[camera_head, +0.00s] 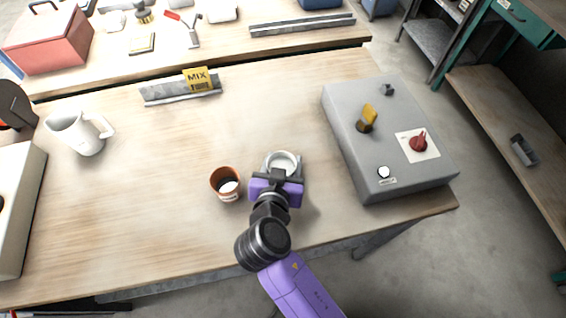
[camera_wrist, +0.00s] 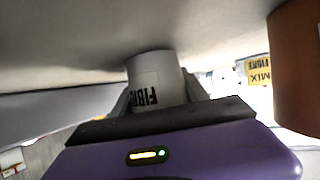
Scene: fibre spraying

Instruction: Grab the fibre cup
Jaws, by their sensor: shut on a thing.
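The fibre cup (camera_head: 284,161) is a small white cup with a black FIBRE label. It stands near the front middle of the wooden table. In the wrist view the cup (camera_wrist: 156,80) sits between my fingers, with its label partly hidden by my gripper's dark front edge. My gripper (camera_head: 280,172), purple and dark, is shut on the cup from the near side. In the wrist view my gripper (camera_wrist: 155,105) has a finger at each side of the cup. The wrist picture appears upside down, with the table surface at the top.
A brown cup (camera_head: 225,184) stands just left of my gripper; it looms at right in the wrist view (camera_wrist: 296,70). A grey control box (camera_head: 390,140) is at right. A yellow MIX sign (camera_head: 199,79) stands behind on a rail.

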